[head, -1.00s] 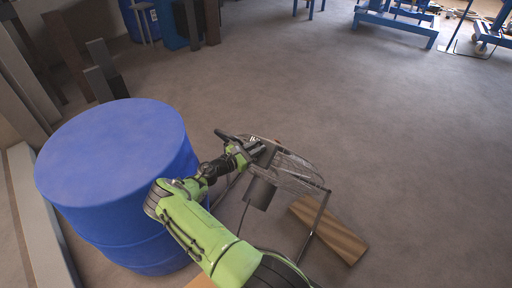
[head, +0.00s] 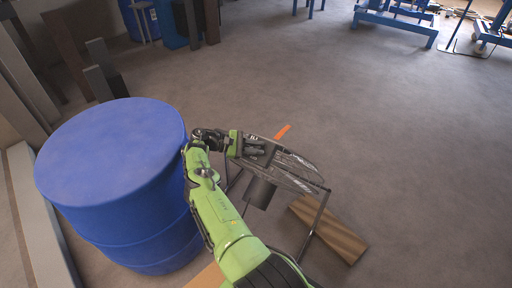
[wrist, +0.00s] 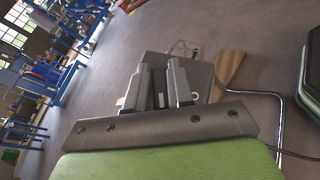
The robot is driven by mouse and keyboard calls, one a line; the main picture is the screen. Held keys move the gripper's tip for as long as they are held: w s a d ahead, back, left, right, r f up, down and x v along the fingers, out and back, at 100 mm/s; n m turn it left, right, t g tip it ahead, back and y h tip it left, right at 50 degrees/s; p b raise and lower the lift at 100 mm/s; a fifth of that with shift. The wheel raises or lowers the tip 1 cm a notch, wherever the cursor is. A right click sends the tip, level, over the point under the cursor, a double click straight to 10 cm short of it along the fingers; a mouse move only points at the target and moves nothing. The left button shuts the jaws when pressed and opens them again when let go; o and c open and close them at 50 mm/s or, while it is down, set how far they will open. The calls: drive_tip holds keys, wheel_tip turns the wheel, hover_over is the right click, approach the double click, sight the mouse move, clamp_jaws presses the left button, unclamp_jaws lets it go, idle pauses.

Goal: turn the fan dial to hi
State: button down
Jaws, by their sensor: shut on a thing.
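The fan (head: 304,172) stands on the floor, with a wire cage, a tubular stand and a dark housing (head: 261,192) at its back. The grey housing also shows in the wrist view (wrist: 200,72), just beyond the fingers. My gripper (head: 268,153) reaches the back of the fan from the left, at the housing. In the wrist view, the two grey fingers (wrist: 163,78) are closed on a small dark part, at the place of the fan dial. The dial is mostly hidden between the fingers, and its markings cannot be read.
A large blue drum (head: 110,150) stands close left of my arm and the fan. A wooden board (head: 328,229) lies under the fan's right side. An orange strip (head: 283,131) shows behind the fan. The floor beyond is clear, with blue frames (head: 398,22) far off.

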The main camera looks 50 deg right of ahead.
sight(256, 147)
idle(0.6)
drive_tip(key=c, duration=1.1)
unclamp_jaws()
wheel_tip(256, 147, up, 10)
drive_tip(key=p, duration=0.4)
